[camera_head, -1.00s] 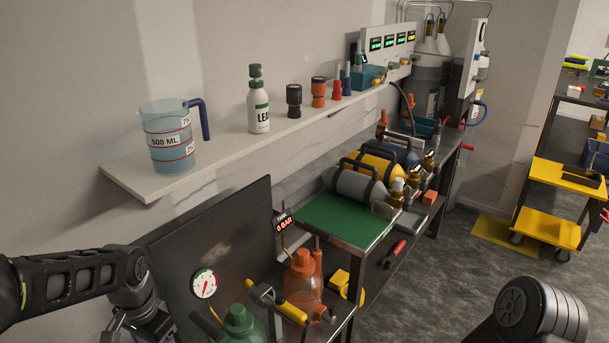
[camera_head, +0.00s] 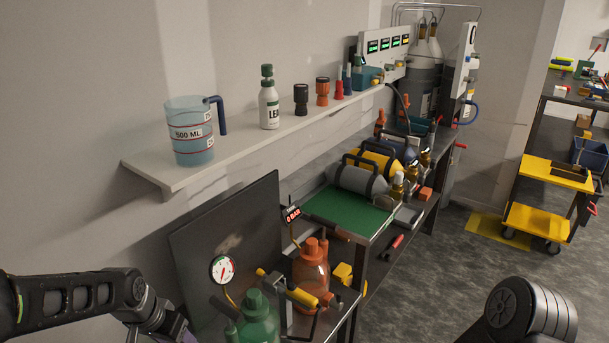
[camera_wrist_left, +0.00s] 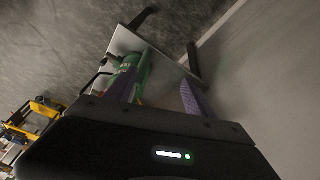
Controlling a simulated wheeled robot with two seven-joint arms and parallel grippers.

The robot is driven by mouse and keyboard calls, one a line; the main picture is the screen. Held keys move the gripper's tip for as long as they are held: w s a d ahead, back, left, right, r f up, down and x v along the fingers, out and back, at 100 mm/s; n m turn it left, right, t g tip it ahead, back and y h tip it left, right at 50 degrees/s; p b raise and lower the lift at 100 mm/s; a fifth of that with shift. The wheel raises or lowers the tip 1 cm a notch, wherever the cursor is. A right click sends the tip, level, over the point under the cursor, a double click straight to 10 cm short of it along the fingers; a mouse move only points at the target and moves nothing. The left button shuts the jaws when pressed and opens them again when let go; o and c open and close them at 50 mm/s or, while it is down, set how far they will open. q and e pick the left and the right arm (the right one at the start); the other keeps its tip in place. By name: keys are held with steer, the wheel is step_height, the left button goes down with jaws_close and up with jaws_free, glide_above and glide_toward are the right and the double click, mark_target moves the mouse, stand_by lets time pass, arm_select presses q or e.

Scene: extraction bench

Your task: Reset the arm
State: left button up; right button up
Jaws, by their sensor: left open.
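My left arm (camera_head: 70,303) comes in from the left in the head view. Its gripper is at the bottom edge there, mostly cut off. In the left wrist view my left gripper (camera_wrist_left: 157,78) shows two purple fingers spread apart, with nothing held between them. A green bottle (camera_wrist_left: 142,72) shows beyond the fingers, apart from them as far as I can tell. In the head view a green bottle (camera_head: 257,318) stands at the bottom, right of the left arm. A rounded link of my right arm (camera_head: 522,308) shows at the lower right. My right gripper is out of view.
An orange bottle (camera_head: 311,268) and a round gauge (camera_head: 222,269) are close to the left arm, before a dark upright panel (camera_head: 235,230). A wall shelf (camera_head: 150,170) holds a measuring jug (camera_head: 190,135). A yellow cart (camera_head: 535,220) stands right. Grey floor (camera_head: 425,285) is clear.

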arm_select(q)
steer(key=s+d+f+n+h, duration=0.2)
steer(key=s+d+f+n, duration=0.2)
steer(key=d+f, duration=1.1)
steer(key=s+d+f+g, duration=0.1)
steer(key=s+d+f, duration=0.1)
steer(key=s, duration=0.3)
steer(key=s+d+f, duration=0.2)
steer(key=s+f, duration=0.2)
steer(key=s, duration=0.1)
steer(key=s+d+f+g+h, duration=0.1)
steer(key=s+d+f, duration=0.1)
steer(key=s, duration=0.4)
steer(key=shift+d+f+g, duration=0.3)
steer(key=shift+d+f, duration=0.05)
steer(key=shift+f, duration=0.55)
steer(key=shift+c, duration=0.3)
